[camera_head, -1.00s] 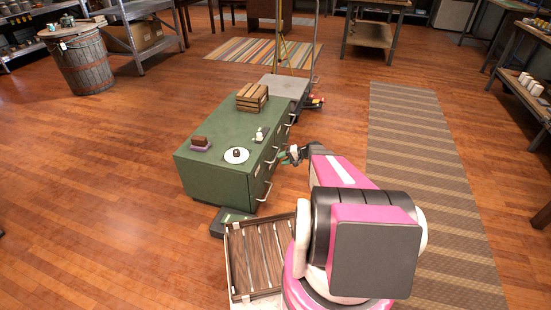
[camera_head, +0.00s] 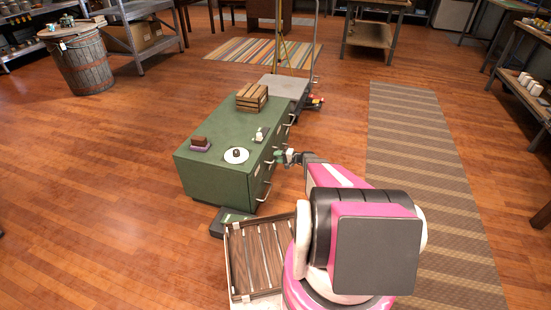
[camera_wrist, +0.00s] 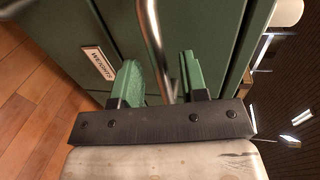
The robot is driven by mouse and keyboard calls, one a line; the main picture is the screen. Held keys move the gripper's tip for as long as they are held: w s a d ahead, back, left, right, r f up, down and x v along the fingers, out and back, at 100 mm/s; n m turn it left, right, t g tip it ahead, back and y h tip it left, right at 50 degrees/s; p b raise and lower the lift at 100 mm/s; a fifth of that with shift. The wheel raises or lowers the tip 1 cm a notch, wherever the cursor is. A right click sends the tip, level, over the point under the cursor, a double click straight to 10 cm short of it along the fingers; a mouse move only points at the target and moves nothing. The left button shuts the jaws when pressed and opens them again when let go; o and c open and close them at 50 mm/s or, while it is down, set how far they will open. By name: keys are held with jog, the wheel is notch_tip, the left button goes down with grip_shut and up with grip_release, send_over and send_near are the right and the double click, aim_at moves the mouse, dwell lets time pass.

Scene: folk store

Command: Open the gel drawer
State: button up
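A green drawer cabinet (camera_head: 215,185) stands on the wood floor, with several metal bar handles along its right side. In the wrist view a drawer front carries a label (camera_wrist: 99,65) that seems to read "WEIGHTS"; I see no gel label. My gripper (camera_head: 284,157) is at the cabinet's handle side. In the wrist view my gripper (camera_wrist: 160,82) is open, its two green fingertips apart, with a metal handle (camera_wrist: 153,40) running between them. Gaps show on both sides of the handle. I see no drawer standing out; my gripper and arm hide part of the fronts.
On the cabinet top are a wooden crate (camera_head: 252,97), a white plate (camera_head: 236,156) and small items. A slatted wooden tray (camera_head: 258,258) is in front, beside my base. Open floor lies left, and a striped runner (camera_head: 418,160) lies right.

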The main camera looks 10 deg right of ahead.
jog(key=shift+x, duration=0.85)
jog(key=shift+a, duration=0.1)
grip_shut()
jog(key=f+v, duration=0.3)
jog(key=v, duration=1.2)
jog(key=d+f+v, duration=0.1)
jog(key=f+v, duration=0.2)
jog(key=v, duration=1.3)
jog(key=shift+s, duration=0.3)
jog(key=shift+f, duration=0.15)
grip_release()
jog(key=v, duration=1)
jog(key=shift+s+d, duration=0.2)
jog(key=shift+d, duration=0.1)
jog(key=shift+d, duration=0.1)
